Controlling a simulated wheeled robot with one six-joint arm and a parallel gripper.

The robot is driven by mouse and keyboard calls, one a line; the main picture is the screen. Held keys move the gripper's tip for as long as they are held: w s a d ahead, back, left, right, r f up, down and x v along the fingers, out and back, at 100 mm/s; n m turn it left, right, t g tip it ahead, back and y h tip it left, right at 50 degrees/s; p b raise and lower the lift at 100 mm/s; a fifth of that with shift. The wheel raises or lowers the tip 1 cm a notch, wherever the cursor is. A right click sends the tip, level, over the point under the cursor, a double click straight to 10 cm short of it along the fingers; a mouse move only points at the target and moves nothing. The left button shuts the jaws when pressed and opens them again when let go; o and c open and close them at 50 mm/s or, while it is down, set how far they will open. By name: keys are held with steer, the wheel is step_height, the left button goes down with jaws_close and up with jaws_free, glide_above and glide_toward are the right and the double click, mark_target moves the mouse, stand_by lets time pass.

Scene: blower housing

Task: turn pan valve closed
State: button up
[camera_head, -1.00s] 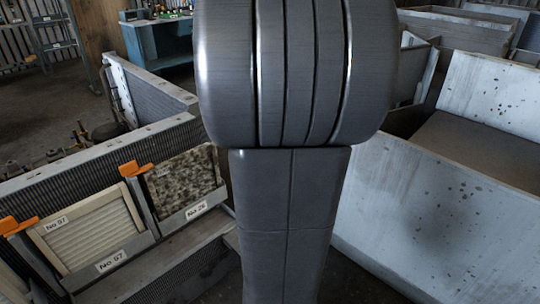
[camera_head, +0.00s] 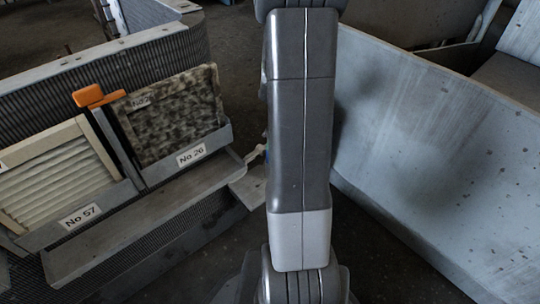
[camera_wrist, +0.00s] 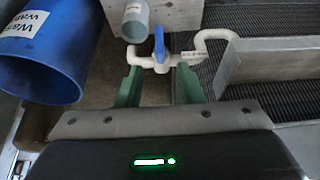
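The pan valve has a blue lever handle (camera_wrist: 159,44) on a white pipe (camera_wrist: 147,62). In the wrist view the handle points up in the picture, across the pipe run. My gripper (camera_wrist: 158,77) is open, with its green fingers apart and nothing between them. The fingertips lie just below the valve in the picture, one to each side of the handle; I cannot tell whether they touch the pipe. In the head view my arm hides the gripper and most of the valve; only a bit of white pipe (camera_head: 252,155) shows beside the arm.
A blue labelled barrel (camera_wrist: 45,45) stands at the left in the wrist view, near a grey pipe end (camera_wrist: 136,20). In the head view, filter frames No 57 (camera_head: 60,180) and No 26 (camera_head: 170,120) are at the left. A large pale metal panel (camera_head: 430,150) is at the right.

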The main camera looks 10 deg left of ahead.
steer(key=b+x, duration=0.2)
steer(key=x, duration=0.7)
steer(key=shift+d, duration=0.1)
steer(key=shift+r, duration=0.1)
jaws_close()
